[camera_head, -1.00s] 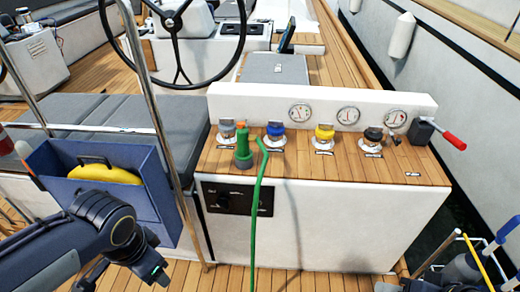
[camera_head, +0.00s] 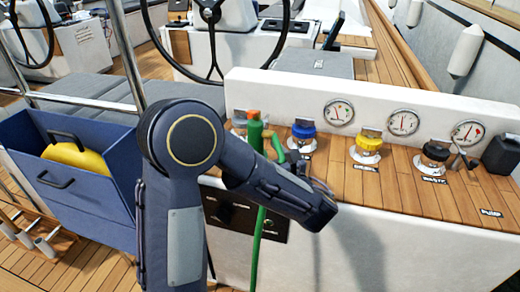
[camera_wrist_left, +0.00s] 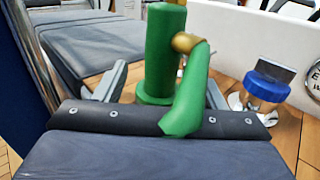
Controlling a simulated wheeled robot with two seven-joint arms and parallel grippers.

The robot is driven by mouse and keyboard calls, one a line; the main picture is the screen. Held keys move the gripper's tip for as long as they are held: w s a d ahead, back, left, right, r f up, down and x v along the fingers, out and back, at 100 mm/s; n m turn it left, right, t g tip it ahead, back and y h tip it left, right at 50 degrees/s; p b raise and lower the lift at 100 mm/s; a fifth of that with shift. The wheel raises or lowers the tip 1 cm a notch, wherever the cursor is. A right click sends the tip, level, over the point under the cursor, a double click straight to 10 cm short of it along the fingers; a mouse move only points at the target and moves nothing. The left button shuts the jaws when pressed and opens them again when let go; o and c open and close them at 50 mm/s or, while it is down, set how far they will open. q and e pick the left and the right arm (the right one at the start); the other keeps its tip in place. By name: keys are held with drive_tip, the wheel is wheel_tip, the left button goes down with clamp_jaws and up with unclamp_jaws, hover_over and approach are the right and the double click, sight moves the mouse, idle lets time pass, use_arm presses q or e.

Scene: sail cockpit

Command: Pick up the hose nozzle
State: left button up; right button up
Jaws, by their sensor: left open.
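The green hose nozzle (camera_head: 255,133) with an orange tip stands upright on the wooden top of the white console, at its left end. A green hose (camera_head: 258,232) hangs from it down the console front. In the left wrist view the nozzle (camera_wrist_left: 165,45) is a thick green cylinder with a brass side fitting and the hose bending down. My left gripper (camera_wrist_left: 166,80) is open, one finger on each side of the nozzle's lower part in that view; no contact can be made out. In the head view my left arm covers part of the nozzle and hose.
Blue (camera_head: 303,132), yellow (camera_head: 368,148) and dark (camera_head: 435,154) capped fittings stand in a row right of the nozzle, before an upright panel with gauges (camera_head: 403,123). A blue bin (camera_head: 100,190) holding a yellow item is at left. Grey cushions lie behind.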

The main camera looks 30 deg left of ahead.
sight(260, 146)
use_arm(q)
drive_tip(key=x, duration=0.5)
drive_tip(key=shift+w+r+b, duration=0.1)
drive_tip(key=shift+w+b, duration=0.05)
drive_tip(key=shift+b, duration=0.15)
drive_tip(key=c, duration=1.4)
